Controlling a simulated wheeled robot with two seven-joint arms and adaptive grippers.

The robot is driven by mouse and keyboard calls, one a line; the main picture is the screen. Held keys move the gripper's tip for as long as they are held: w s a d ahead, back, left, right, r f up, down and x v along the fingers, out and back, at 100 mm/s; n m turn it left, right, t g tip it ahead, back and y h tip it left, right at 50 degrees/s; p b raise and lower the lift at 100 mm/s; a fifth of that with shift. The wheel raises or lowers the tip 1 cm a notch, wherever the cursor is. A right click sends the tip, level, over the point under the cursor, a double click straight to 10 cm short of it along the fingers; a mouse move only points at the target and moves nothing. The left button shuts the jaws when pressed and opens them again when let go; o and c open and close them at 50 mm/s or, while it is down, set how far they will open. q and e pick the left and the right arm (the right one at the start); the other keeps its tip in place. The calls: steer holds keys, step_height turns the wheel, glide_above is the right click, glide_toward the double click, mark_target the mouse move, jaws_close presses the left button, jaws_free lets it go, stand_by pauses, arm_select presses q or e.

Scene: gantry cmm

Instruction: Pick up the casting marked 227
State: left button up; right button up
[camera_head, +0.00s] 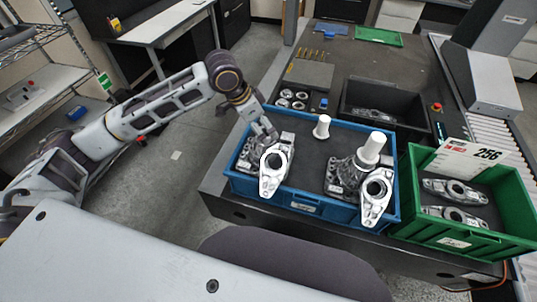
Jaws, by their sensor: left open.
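My left gripper (264,134) is open and reaches down over the left part of the blue crate (305,207), close above the castings there. A silver casting (274,168) with a round bore leans on the crate's front rim just below the gripper. A second silver casting (376,196) leans on the rim at the right end. Darker grey parts sit behind both. Two more castings (453,191) lie in the green crate (447,246), whose white card reads 256. I cannot read 227 on any casting. My right gripper is not in view.
Rings and a grey plate (309,74) lie farther back. A roller conveyor runs along the right.

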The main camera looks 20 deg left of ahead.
mark_target(261, 157)
arm_select(q)
steer(key=shift+w+d+f, duration=0.1)
steer(key=shift+f, duration=0.4)
steer(key=shift+x, duration=2.6)
